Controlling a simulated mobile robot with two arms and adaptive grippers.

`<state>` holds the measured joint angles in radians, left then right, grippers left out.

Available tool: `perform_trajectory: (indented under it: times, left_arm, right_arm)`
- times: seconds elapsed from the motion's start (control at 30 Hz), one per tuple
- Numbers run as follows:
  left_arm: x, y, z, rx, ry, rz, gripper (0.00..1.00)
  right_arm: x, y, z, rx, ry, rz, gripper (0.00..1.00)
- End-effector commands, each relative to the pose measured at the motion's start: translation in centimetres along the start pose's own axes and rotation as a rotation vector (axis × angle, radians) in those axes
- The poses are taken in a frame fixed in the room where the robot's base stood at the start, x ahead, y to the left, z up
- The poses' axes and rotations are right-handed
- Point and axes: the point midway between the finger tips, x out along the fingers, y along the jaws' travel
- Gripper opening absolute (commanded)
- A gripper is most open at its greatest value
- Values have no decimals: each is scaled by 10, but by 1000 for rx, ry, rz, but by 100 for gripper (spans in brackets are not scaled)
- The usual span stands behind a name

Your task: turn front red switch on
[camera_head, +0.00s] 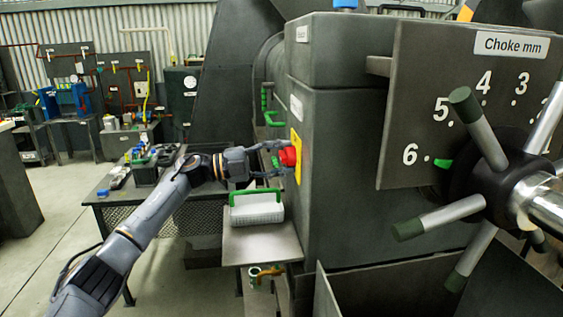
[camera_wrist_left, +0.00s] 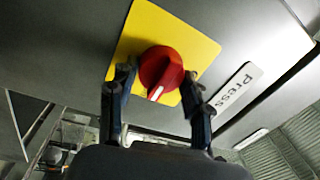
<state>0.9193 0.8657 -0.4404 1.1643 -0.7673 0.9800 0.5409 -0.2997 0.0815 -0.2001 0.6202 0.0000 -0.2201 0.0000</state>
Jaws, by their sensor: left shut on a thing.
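The red switch (camera_head: 288,157) sits on a yellow plate (camera_head: 297,155) on the side of the large grey machine. In the left wrist view the red knob (camera_wrist_left: 161,70) shows a white pointer mark, which points down and slightly left in that picture. My left gripper (camera_head: 277,158) is at the switch, its fingers on either side of the knob and shut on it. In the left wrist view the two fingertips (camera_wrist_left: 158,86) flank the knob, and a label reading "Press" (camera_wrist_left: 237,90) is beside the yellow plate (camera_wrist_left: 190,32). My right gripper is not in view.
A choke panel (camera_head: 425,160) with a handled wheel (camera_head: 485,185) fills the right side. A green-handled container (camera_head: 257,207) stands on a shelf (camera_head: 262,243) below the switch. A workbench (camera_head: 120,196) with tools is behind my left arm. Open floor shows at the left.

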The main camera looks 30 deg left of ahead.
Motion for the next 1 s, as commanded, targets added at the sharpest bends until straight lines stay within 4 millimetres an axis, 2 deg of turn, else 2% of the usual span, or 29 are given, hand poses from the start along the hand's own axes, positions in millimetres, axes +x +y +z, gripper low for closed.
perform_trajectory:
  times: [0.5,0.53,0.63,1.0]
  left_arm:
    - [0,2,0,20,3,5,17]
    - [0,2,0,20,3,5,53]
    - [0,2,0,20,3,4,72]
    - [-3,1,0,18,1,2,72]
  right_arm:
    - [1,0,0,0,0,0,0]
    - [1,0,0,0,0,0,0]
    - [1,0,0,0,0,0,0]
    - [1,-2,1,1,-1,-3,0]
